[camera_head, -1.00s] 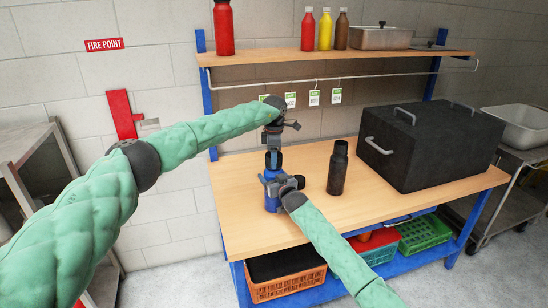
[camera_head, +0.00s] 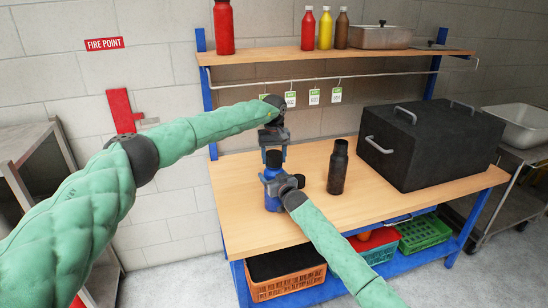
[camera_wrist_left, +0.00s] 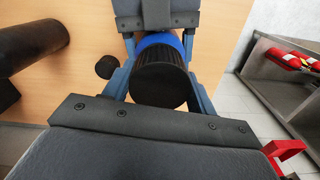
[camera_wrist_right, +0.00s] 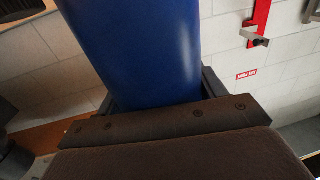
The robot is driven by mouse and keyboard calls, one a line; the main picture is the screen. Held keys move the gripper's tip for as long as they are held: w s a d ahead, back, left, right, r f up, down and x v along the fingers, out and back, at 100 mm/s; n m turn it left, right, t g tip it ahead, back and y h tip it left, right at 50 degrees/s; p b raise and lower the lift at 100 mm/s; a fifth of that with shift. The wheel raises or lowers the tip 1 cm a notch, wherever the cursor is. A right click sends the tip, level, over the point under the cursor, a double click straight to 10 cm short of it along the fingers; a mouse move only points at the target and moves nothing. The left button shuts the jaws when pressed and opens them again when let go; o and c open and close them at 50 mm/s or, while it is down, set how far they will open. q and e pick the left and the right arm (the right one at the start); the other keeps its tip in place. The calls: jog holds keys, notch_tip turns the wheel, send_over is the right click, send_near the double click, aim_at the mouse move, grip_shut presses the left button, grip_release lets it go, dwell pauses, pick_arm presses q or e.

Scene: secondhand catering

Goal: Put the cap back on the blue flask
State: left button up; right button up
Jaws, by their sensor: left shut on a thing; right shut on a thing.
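The blue flask (camera_head: 272,200) stands upright on the wooden bench top, left of centre. My right gripper (camera_head: 279,187) is shut on its body from the right; the blue body also fills the top of the right wrist view (camera_wrist_right: 140,50). A black ribbed cap (camera_wrist_left: 160,82) is between the fingers of my left gripper (camera_wrist_left: 158,80), which is shut on it. In the head view the left gripper (camera_head: 273,150) points down, with the cap (camera_head: 273,160) directly over the flask's top. They look in line and touching; I cannot tell whether the cap is fully seated.
A black flask (camera_head: 338,168) stands right of the blue one. A small black round thing (camera_wrist_left: 106,67) lies on the bench close to my left gripper. A big black box (camera_head: 430,145) fills the bench's right. The shelf (camera_head: 270,57) above carries bottles and a pan.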

pick_arm(q)
jog(key=m, duration=0.6)
jog(key=shift+w+a+m, duration=0.1)
jog(key=shift+a+m, duration=0.05)
jog(key=shift+m, duration=0.15)
jog(key=o, duration=1)
jog(key=shift+c, duration=0.2)
jog(key=shift+r, duration=2.25)
jog(key=shift+c, duration=0.4)
